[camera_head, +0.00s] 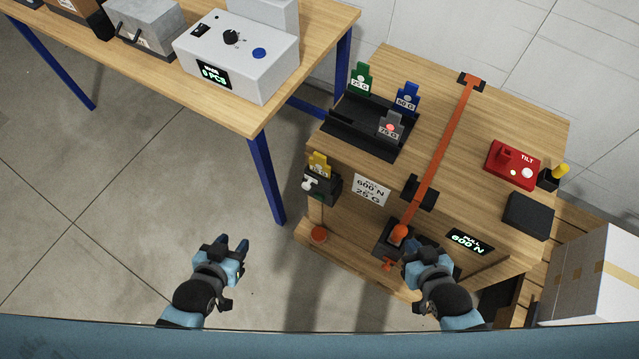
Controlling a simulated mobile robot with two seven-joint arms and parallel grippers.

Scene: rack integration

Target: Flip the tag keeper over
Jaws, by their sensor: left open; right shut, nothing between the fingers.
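A small black holder (322,187) with a whitish lever, which looks like the tag keeper, sits on the crate's left front face. A yellow tag (319,164) stands in it. Which way the keeper is turned is too small to tell. My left gripper (239,246) is open and empty over the floor, lower left of the keeper and apart from it. My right gripper (412,249) is shut and empty beside an orange-ended part (399,233) at the lower end of the orange strap. Whether it touches that part cannot be told.
A black rack (352,136) with green, blue and grey tags lies on the wooden crate. An orange strap (447,140) crosses the top. A red TILT box (512,165) and white carton (590,275) are at right. A table with a white scale (240,60) stands upper left.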

